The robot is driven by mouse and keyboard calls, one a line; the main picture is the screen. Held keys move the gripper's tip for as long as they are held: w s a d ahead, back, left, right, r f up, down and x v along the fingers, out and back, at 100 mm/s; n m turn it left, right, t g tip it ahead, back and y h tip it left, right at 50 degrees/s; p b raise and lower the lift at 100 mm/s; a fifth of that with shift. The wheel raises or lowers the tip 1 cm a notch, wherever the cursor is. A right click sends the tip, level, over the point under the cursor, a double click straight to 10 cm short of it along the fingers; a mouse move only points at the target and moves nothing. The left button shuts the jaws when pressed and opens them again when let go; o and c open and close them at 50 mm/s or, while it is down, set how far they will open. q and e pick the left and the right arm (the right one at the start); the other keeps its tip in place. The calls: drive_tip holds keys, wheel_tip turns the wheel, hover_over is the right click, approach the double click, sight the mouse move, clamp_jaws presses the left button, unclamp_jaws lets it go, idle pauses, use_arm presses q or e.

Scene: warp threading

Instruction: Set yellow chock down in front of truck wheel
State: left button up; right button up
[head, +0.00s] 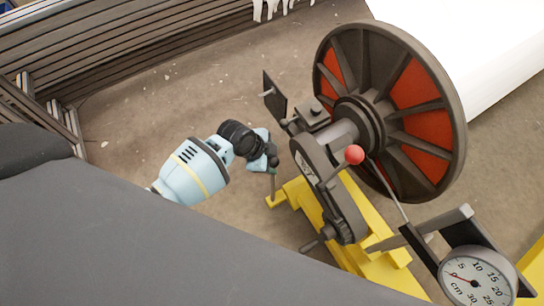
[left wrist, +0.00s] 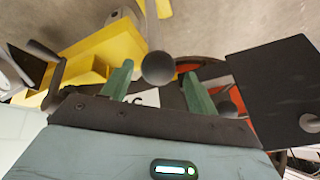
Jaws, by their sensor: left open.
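I see no separate yellow chock and no truck wheel. What shows is a large dark spoked wheel with red panels (head: 420,105) on a machine with a yellow stand (head: 345,235). My left gripper (head: 271,158) is at the machine's left side, close to a dark lever and bracket. In the left wrist view its two green fingers (left wrist: 158,90) are apart. A dark ball knob (left wrist: 158,67) on a pale rod shows between or just beyond the fingertips; I cannot tell if they touch it. The yellow stand also shows there (left wrist: 95,58). My right gripper is not in view.
A red ball lever (head: 354,155) and a round dial gauge (head: 476,280) stick out from the machine. A dark flat plate (left wrist: 275,85) is close to the right of the fingers. A white roll (head: 490,45) lies behind the wheel. Brown floor (head: 150,120) is open at left.

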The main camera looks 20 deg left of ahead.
use_arm(q)
drive_tip(key=p+v, duration=0.4)
drive_tip(key=v, duration=0.7)
drive_tip(key=shift+s+r, duration=0.2)
drive_tip(key=shift+r, duration=0.15)
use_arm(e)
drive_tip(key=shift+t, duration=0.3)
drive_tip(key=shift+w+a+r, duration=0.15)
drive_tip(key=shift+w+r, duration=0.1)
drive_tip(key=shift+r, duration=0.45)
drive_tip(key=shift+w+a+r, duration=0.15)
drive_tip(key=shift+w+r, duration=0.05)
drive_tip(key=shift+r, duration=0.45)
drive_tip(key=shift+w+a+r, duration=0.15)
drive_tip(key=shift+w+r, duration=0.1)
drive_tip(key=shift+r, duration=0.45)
use_arm(q)
drive_tip(key=shift+a, duration=0.1)
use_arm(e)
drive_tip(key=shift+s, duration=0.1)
